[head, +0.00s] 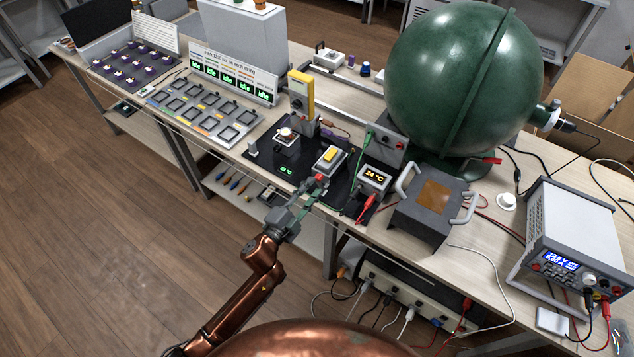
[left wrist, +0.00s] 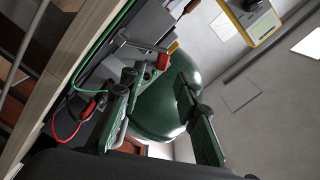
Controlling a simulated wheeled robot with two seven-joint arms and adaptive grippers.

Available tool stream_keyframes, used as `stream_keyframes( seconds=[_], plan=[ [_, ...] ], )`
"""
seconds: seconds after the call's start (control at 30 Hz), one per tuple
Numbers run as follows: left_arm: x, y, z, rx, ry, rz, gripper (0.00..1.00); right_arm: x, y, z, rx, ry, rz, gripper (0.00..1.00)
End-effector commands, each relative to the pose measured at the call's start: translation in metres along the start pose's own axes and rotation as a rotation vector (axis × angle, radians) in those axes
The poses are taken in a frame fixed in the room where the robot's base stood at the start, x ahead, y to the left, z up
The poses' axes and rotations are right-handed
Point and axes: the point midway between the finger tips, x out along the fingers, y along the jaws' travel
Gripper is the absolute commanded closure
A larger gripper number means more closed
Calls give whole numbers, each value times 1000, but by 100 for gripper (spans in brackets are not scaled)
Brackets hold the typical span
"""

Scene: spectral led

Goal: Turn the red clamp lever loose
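The red clamp lever shows as a red end (head: 320,178) at the front of a small grey fixture with a yellow block (head: 329,156). In the left wrist view, the red end (left wrist: 162,61) sits on a thin metal arm. My left gripper (head: 312,188) reaches in from the front, its fingertips close to the red end. In the left wrist view, the two dark green fingers of my left gripper (left wrist: 160,78) are apart, with the red end around their tips. I cannot tell whether a finger touches it. My right gripper is not in view.
A large green sphere (head: 450,75) stands behind on the bench. A yellow meter (head: 301,92) stands behind left. A grey box with handles (head: 435,215) and a power supply (head: 575,240) are farther right.

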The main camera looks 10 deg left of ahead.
Motion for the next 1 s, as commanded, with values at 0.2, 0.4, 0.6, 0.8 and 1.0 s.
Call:
stream_keyframes(
  seconds=[0.2, 0.4, 0.6, 0.8, 1.0],
  plan=[
    [-47, 1, 1, -1, -2, 2, 71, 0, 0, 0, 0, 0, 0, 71],
    [-72, 1, 0, -1, -1, 1, 71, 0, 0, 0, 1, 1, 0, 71],
    [-79, 0, 0, -1, 0, 0, 71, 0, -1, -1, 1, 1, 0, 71],
    [-78, 0, 0, -1, 0, 0, 71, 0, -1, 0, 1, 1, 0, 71],
    [-78, 0, 0, -1, 0, 1, 71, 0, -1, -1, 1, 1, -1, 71]
  ],
)
